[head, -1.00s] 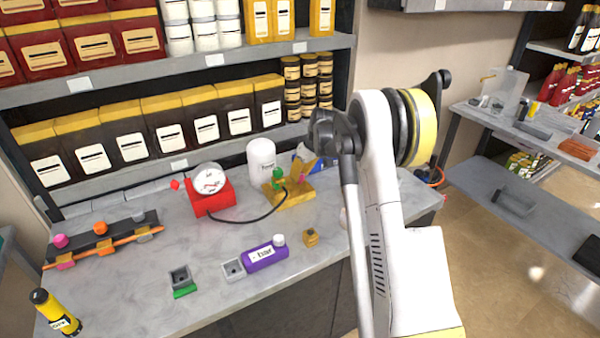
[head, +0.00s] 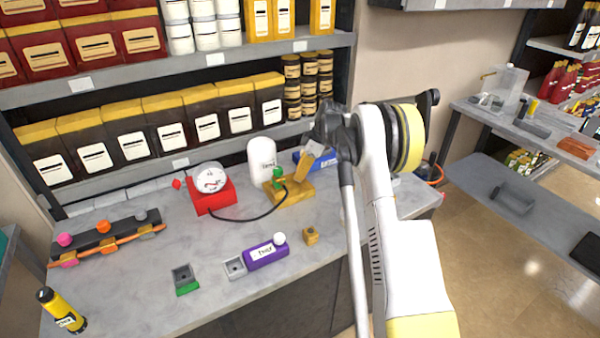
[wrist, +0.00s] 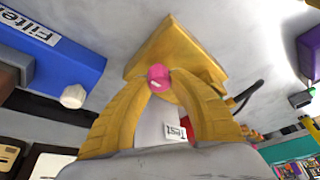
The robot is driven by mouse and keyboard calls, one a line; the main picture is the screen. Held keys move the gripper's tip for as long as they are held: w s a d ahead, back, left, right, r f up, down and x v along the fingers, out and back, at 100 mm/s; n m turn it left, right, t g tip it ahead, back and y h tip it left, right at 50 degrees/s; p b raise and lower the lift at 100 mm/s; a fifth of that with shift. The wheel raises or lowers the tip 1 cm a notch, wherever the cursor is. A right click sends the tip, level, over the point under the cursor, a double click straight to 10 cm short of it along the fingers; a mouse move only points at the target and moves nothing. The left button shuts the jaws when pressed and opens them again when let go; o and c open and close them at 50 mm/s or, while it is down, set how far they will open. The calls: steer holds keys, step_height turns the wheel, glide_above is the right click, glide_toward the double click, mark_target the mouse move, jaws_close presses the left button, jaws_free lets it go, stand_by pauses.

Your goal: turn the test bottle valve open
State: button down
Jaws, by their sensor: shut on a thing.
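The white test bottle (head: 261,160) stands at the back of the counter, behind a yellow valve stand (head: 293,192) with a green part (head: 278,174) on it. In the wrist view the bottle's "Test" label (wrist: 176,131) shows between my fingers. A round pink knob (wrist: 159,77) sits against the yellow stand (wrist: 178,48). My gripper (head: 299,177) has yellow fingers; in the wrist view its fingertips (wrist: 160,82) are shut on the pink knob, one on each side. The knob is hidden in the head view.
A red gauge (head: 211,188) stands left, with a black hose (head: 247,218) running to the valve stand. Shelves rise behind.

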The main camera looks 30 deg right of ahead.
stand_by(0.4)
steer(key=c, duration=1.1)
jaws_free()
steer(key=shift+c, duration=0.2)
steer(key=v, duration=1.2)
